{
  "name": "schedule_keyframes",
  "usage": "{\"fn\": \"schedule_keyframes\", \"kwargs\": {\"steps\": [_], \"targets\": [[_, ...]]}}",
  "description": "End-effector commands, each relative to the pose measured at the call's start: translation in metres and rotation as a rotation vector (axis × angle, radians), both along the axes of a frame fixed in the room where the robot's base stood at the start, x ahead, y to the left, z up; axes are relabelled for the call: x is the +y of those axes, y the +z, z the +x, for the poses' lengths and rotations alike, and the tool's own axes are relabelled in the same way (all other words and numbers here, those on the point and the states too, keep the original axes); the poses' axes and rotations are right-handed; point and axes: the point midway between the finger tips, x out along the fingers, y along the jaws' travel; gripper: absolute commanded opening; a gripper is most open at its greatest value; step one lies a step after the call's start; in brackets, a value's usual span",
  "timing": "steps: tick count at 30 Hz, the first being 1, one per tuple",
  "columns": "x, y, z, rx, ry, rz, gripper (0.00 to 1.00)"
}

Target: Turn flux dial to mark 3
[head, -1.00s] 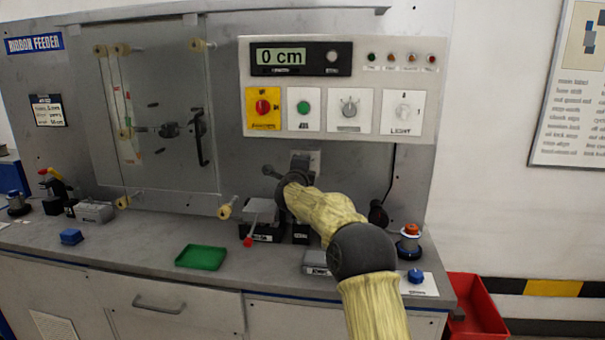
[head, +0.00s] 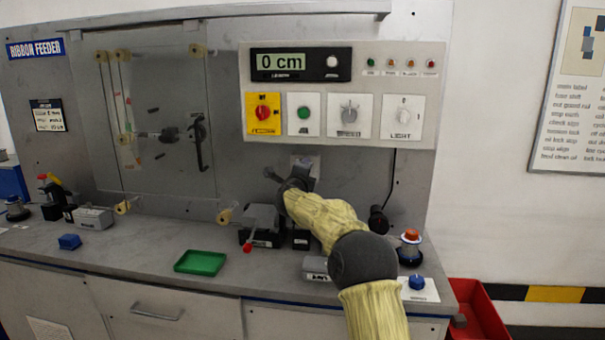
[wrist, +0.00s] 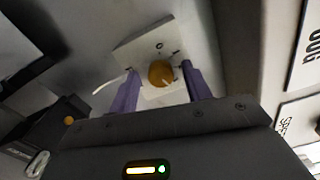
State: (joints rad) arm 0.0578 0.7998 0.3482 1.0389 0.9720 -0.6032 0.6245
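In the wrist view an amber round knob (wrist: 161,73) stands on a white plate (wrist: 140,50) with dark marks around it. It appears to be the flux dial, but no name on it is readable. A small pale line shows on the knob's lower right, and its setting cannot be read. My gripper (wrist: 161,75) is open, with its two purple fingers on either side of the knob and a visible gap on each side. In the head view my gripper (head: 288,180) is at the back panel below the control box, and the knob is hidden there.
The control box (head: 342,140) with switches and a "0 cm" display is above my gripper. A grey device with a red-tipped lever (head: 262,222) stands close left. A green tray (head: 201,262), a blue knob (head: 416,279) and an orange-topped button (head: 410,240) are on the bench.

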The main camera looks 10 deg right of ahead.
Motion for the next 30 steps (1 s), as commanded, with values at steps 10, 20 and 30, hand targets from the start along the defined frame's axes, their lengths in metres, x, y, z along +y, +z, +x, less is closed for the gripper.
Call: {"fn": "schedule_keyframes", "kwargs": {"steps": [10,20,30], "targets": [[0.004,0.0,-0.011,0.001,0.001,-0.001,0.49],[0.017,-0.001,-0.052,0.0,0.001,-0.001,0.49],[0.035,0.0,-0.103,-0.001,0.003,-0.002,0.49]]}}
